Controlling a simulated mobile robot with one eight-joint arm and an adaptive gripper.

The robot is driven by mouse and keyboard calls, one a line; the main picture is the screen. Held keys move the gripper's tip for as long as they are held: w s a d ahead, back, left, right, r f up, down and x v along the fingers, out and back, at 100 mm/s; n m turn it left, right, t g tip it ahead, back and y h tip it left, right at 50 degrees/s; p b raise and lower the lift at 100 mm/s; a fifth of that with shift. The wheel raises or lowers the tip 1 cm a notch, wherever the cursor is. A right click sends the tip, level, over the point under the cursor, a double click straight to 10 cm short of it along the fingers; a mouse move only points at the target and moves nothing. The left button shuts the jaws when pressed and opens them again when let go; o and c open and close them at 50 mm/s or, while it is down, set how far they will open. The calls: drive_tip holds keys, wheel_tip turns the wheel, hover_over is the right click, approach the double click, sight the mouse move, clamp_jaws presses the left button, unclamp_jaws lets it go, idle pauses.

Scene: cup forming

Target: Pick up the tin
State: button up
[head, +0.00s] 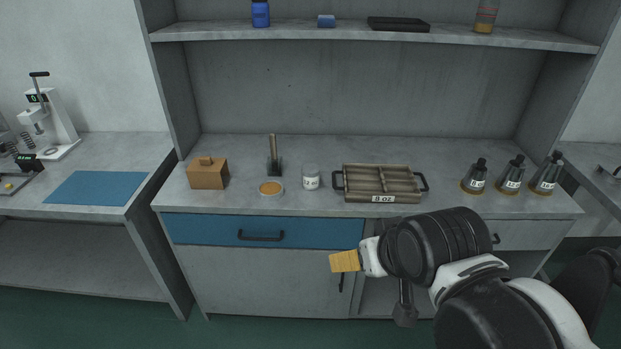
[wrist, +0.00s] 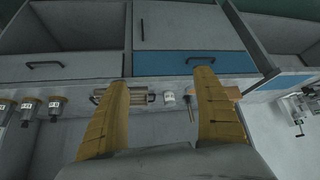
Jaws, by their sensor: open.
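The likely tin (head: 271,187) is a low round container with a tan top and pale rim. It stands on the counter in the head view, left of a white jar (head: 311,178). I cannot make it out in the wrist view, where a finger may hide it. My gripper (head: 345,261) is in front of the cabinet, below counter height in the picture, right of the tin and apart from it. In the wrist view my gripper (wrist: 160,79) has its two yellow fingers wide apart with nothing between them. The jar (wrist: 169,98) shows beyond them.
Several dark cone-shaped items, one here (head: 475,176), stand at the right. A blue drawer (head: 262,231) lies below. The front counter strip is clear.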

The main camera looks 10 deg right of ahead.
sight(311, 169)
drive_tip(key=w+r+t+h+p, duration=0.1)
drive_tip(key=w+r+t+p, duration=0.15)
drive_tip(key=w, duration=1.85)
drive_tip(key=w+f+t, duration=0.1)
drive_tip(key=w+f, duration=0.3)
drive_tip(key=w, duration=0.2)
drive_tip(key=w+f+t, duration=0.2)
drive_tip(key=w+f, duration=0.3)
drive_tip(key=w, duration=0.2)
drive_tip(key=w+f+t+b, duration=0.1)
drive_tip(key=w+f, duration=0.3)
drive_tip(key=w, duration=0.2)
drive_tip(key=shift+w+a+f+m, duration=0.15)
drive_tip(key=shift+w+m, duration=0.2)
drive_tip(key=shift+m, duration=0.05)
drive_tip(key=b+x, duration=0.1)
drive_tip(key=x, duration=0.2)
drive_tip(key=b+x, duration=0.1)
drive_tip(key=x, duration=0.1)
drive_tip(key=shift+d+f+b, duration=0.1)
drive_tip(key=shift+d+b, duration=0.2)
drive_tip(key=shift+b, duration=0.05)
drive_tip(key=shift+w, duration=0.45)
